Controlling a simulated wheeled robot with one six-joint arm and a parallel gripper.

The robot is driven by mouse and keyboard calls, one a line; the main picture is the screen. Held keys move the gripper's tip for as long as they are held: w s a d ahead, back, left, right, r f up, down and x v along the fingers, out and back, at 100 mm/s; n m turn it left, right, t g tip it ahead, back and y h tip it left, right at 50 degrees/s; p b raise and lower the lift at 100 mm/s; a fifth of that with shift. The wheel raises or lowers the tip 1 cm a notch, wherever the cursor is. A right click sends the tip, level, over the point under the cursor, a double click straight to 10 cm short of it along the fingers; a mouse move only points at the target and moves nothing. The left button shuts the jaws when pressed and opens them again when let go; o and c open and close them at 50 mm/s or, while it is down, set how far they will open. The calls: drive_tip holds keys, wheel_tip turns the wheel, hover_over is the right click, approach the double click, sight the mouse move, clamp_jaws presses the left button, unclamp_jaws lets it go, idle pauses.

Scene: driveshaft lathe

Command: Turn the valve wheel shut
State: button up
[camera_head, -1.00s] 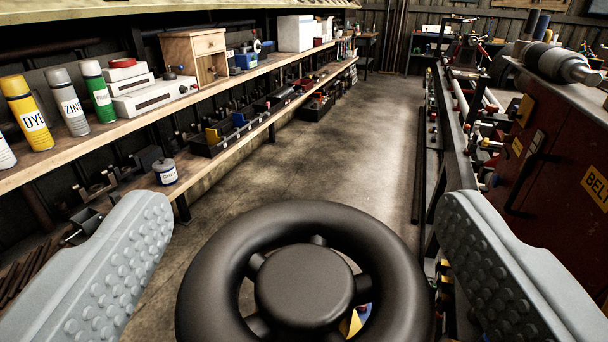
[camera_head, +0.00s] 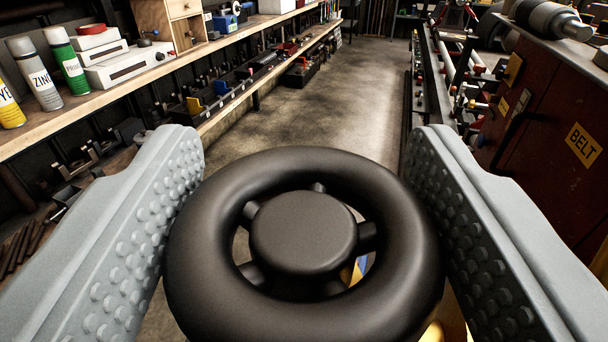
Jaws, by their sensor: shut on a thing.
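The valve wheel (camera_head: 305,310) is a thick black ring with a round hub (camera_head: 304,232) joined by short spokes. It fills the lower middle of the view. My gripper (camera_head: 305,190) has two grey studded fingers, one at the wheel's left side and one at its right. The fingers are closed onto the wheel's outer rim, with the wheel between them. The stem below the wheel is hidden.
A long wooden shelf with spray cans (camera_head: 66,65) and boxes runs along the left. A red machine cabinet with a BELT label (camera_head: 583,146) stands at the right. The floor (camera_head: 330,95) ahead is clear between them.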

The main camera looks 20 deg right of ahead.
drive_tip(key=m+g+h, duration=0.1)
drive_tip(key=m+h, duration=0.1)
drive_tip(key=h, duration=0.1)
drive_tip(key=m+g+h, duration=0.2)
drive_tip(key=h, duration=0.1)
drive_tip(key=shift+a+f+m+h, duration=0.1)
drive_tip(key=shift+m+h, duration=0.3)
drive_tip(key=m+g+h, duration=0.4)
drive_tip(key=g, duration=0.1)
drive_tip(key=shift+m+g+h, duration=0.8)
drive_tip(key=shift+m+g, duration=0.4)
drive_tip(key=shift+g, duration=0.9)
drive_tip(key=o, duration=1)
drive_tip(key=shift+c, duration=0.2)
drive_tip(key=v, duration=1.7)
